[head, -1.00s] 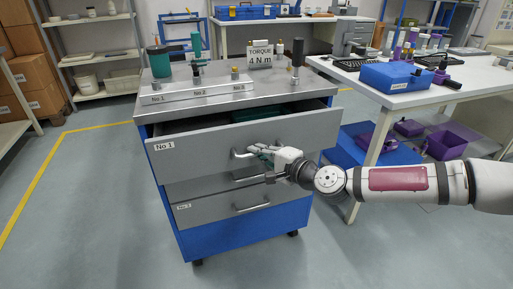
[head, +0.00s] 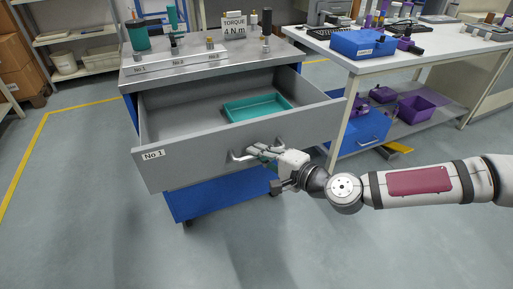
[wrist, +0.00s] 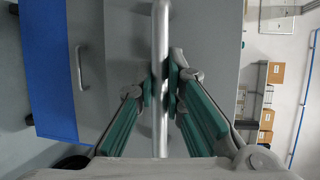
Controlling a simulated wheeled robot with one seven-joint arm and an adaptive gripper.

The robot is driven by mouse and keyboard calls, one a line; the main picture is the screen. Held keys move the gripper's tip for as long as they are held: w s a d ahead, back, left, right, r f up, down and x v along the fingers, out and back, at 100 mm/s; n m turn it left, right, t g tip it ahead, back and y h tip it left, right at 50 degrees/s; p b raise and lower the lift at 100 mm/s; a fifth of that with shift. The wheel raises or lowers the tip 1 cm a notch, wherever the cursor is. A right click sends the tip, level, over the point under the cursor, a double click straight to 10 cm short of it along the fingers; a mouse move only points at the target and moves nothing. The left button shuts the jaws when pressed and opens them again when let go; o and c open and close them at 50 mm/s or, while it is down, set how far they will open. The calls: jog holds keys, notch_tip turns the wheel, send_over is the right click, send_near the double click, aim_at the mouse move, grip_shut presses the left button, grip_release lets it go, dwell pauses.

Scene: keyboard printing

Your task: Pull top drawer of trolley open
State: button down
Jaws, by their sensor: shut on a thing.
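The trolley (head: 195,200) is blue with a grey top. Its top drawer (head: 185,168), labelled No 1, is pulled far out, and a teal tray (head: 258,107) shows inside it. My gripper (head: 258,151) is at the drawer's front, shut on the bar handle (head: 240,157). In the wrist view, the green-padded fingers (wrist: 160,88) lie on either side of the handle (wrist: 161,130). The lower drawers are mostly hidden under the open one in the head view; one lower handle (wrist: 80,68) shows in the wrist view.
A white table (head: 385,62) with a blue box (head: 362,44) stands close on the right, with purple bins (head: 417,110) below. Shelves (head: 75,35) stand at the back left. The floor in front of the trolley (head: 110,240) is clear.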

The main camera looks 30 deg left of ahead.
jog(key=shift+d, duration=0.2)
jog(key=c, duration=1.9)
grip_release()
jog(key=shift+s, duration=0.1)
jog(key=v, duration=1.2)
